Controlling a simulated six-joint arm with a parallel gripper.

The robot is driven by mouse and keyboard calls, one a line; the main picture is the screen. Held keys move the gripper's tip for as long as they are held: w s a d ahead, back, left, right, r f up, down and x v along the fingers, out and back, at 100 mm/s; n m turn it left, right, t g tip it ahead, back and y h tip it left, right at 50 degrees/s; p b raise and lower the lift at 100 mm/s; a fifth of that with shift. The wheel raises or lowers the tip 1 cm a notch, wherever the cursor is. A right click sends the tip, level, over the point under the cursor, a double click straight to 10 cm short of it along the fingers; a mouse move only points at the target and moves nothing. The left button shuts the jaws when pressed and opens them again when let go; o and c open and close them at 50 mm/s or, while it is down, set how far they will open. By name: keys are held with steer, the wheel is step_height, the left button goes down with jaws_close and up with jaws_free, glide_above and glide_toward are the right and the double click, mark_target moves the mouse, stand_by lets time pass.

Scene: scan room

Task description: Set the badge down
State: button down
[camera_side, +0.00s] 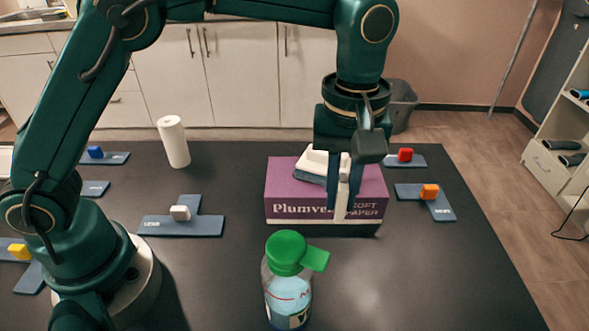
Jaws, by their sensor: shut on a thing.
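My gripper (344,205) points down in front of the purple tissue box (285,192). Its dark blue fingers are shut on a narrow pale upright piece (342,200), which looks like the badge. The fingers and the box print behind make its outline hard to read. I cannot tell whether its lower end touches anything. A white block-like thing (313,161) lies on a blue piece on top of the box, just left of the fingers.
A bottle with a green cap (287,250) stands in front of the box. Blue mats (205,226) with small coloured blocks lie left and right, including a red block (405,154) and an orange block (429,191). A white roll (173,141) stands behind. The front right table is clear.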

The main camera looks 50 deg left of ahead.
steer(key=s+a+r+m, duration=0.1)
steer(key=a+r+m, duration=0.2)
steer(key=a, duration=0.6)
steer(key=s+a+r+m, duration=0.2)
steer(key=a+r, duration=0.1)
steer(key=a, duration=0.7)
steer(key=n, duration=1.5)
glide_above(250, 157)
step_height(250, 157, down, 12)
steer(key=shift+r, duration=0.1)
steer(key=shift+f, duration=2.35)
steer(key=shift+f, duration=0.2)
steer(key=c, duration=0.9)
jaws_free()
steer(key=shift+o, duration=0.2)
